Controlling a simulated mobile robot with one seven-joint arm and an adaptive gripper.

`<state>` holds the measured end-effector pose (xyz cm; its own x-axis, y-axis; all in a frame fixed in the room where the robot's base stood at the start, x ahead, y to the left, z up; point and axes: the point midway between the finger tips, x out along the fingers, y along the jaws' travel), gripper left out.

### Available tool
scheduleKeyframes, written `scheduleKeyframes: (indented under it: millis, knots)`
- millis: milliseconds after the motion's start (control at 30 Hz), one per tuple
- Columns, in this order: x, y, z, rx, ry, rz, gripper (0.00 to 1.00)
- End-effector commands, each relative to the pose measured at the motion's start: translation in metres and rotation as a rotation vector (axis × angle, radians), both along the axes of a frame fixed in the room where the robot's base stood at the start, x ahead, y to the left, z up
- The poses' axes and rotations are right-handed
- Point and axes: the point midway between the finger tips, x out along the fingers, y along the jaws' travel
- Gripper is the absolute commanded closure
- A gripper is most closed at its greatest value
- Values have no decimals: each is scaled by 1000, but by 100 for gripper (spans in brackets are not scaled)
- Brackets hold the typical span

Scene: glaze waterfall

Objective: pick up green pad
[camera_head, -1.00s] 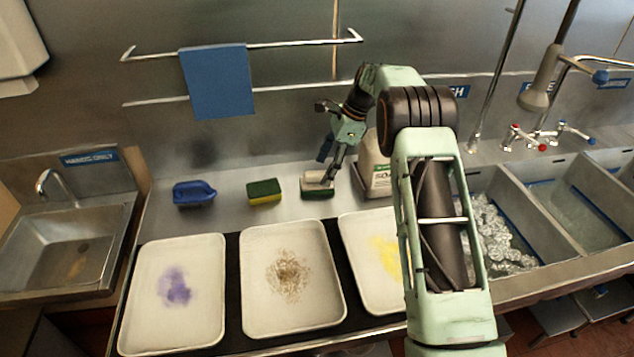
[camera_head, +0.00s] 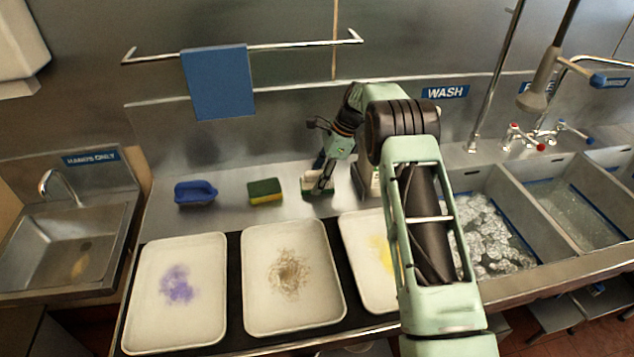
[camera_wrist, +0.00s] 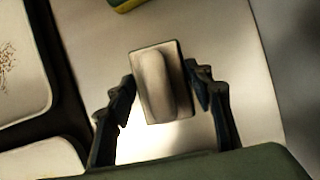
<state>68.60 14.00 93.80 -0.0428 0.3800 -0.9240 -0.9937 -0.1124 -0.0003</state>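The green pad (camera_head: 310,190) lies on the steel counter, right of the yellow-and-green sponge, and my gripper partly hides it. It has a pale top with a raised rounded handle and a dark green edge below. In the wrist view the pad (camera_wrist: 147,92) lies between my fingers, its handle running lengthwise. My gripper (camera_head: 322,184) points down over it in the head view. In the wrist view my gripper (camera_wrist: 161,82) is open, with a finger on each side of the pad. The fingertips are close to its edges; I cannot tell whether they touch.
A blue brush (camera_head: 195,193) and a yellow-and-green sponge (camera_head: 265,191) lie to the left. Stained white trays (camera_head: 217,245) stand in front. A box (camera_head: 364,180) stands close right of my gripper, partly hidden. A blue cloth (camera_head: 218,83) hangs behind.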

Motion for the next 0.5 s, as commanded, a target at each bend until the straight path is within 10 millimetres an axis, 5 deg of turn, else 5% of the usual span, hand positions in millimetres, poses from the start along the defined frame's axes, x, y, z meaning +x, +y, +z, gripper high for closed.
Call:
scheduleKeyframes:
  millis: [133,500]
  knots:
    - [0,0,0,0,0,0,77]
    - [0,0,5,0,-1,0,78]
